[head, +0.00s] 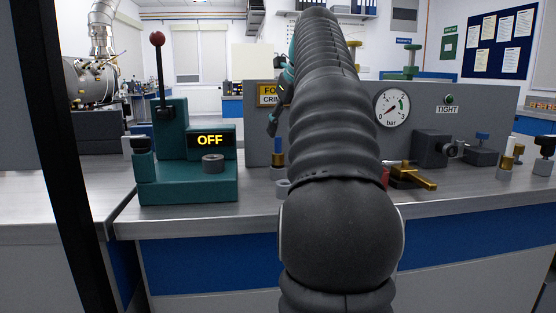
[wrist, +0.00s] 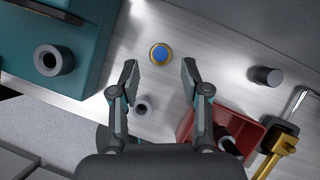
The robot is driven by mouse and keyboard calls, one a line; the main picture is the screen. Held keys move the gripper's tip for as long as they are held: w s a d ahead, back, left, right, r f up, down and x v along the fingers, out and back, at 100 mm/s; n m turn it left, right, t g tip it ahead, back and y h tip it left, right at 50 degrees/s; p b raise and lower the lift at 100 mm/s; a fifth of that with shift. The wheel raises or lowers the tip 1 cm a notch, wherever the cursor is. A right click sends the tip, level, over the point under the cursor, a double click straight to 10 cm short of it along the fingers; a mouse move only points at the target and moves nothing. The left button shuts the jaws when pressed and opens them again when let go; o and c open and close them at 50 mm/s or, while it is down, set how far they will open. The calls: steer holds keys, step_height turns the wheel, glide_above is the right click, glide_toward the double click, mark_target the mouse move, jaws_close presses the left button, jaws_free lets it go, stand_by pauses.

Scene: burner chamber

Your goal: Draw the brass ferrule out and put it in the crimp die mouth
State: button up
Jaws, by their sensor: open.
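A blue-topped piece with a brass ring around it, which looks like the brass ferrule (wrist: 160,53), stands on the bench. It also shows in the head view (head: 279,160), just left of my arm. My gripper (wrist: 159,66) is open and empty, seen from above with its fingertips either side of the ferrule's near edge in the picture. I cannot tell its height above the ferrule. A short grey hollow ring (head: 213,163), apparently the crimp die mouth, sits on the teal press left of the ferrule. It also shows in the wrist view (wrist: 52,61).
The teal press (head: 188,188) has an upright red-knobbed lever and an OFF display. A small grey ring (wrist: 143,105) stands near the left finger. A red tray (wrist: 238,128) and a brass clamp (wrist: 277,146) lie right. A grey panel (head: 430,108) with a gauge stands behind.

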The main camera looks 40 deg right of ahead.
mark_target(280, 137)
steer(key=shift+x, duration=2.65)
steer(key=shift+w, duration=0.1)
steer(key=shift+c, duration=0.2)
jaws_close()
